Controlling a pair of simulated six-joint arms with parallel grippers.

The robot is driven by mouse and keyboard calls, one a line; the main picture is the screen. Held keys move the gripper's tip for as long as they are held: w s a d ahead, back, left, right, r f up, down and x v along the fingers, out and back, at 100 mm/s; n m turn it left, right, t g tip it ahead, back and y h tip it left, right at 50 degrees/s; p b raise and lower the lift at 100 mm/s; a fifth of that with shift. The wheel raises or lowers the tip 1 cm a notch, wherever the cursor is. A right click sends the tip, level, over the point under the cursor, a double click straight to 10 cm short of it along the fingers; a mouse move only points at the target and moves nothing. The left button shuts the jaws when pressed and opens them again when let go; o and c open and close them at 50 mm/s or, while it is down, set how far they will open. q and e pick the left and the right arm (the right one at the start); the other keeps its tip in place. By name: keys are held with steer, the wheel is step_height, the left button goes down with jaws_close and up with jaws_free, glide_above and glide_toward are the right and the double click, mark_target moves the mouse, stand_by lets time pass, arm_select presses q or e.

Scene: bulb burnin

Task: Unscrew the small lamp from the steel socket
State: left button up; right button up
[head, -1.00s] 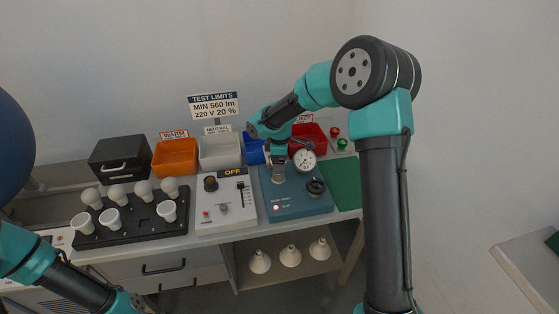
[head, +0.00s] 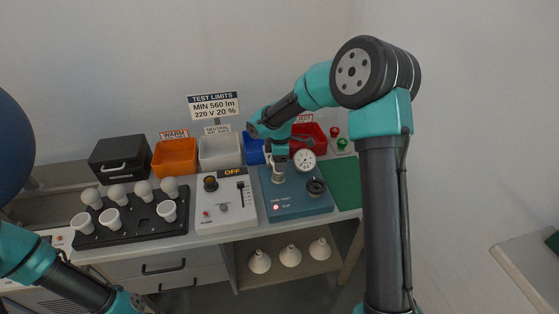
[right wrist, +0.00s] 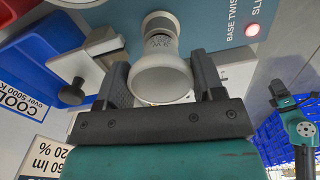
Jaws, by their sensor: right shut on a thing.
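The small lamp (right wrist: 160,80) is white with a wide round face and shows between my jaws in the right wrist view. Its narrow end points at the steel socket (right wrist: 160,22) on the blue-grey test box (head: 300,206). My right gripper (head: 279,167) points down over that box and is shut on the lamp. In the right wrist view a dark finger stands on each side of the lamp. I cannot tell whether the lamp's thread is still in the socket. My left arm shows at the lower left of the head view; its gripper is out of view.
A black rack (head: 130,218) with several white lamps stands at the left. A control panel (head: 228,205) reading OFF sits between rack and test box. Orange (head: 175,158), white (head: 220,152), blue and red (head: 309,138) bins line the back. A dial gauge (head: 304,160) stands close beside my right gripper.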

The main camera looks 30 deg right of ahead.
steer(key=n, duration=0.5)
steer(key=shift+a, duration=0.1)
steer(key=n, duration=0.5)
steer(key=shift+w+a+n, duration=0.1)
steer(key=shift+n, duration=0.2)
steer(key=n, duration=0.5)
steer(key=shift+w, duration=0.1)
steer(key=n, duration=0.5)
steer(key=shift+w, duration=0.1)
steer(key=o, duration=0.8)
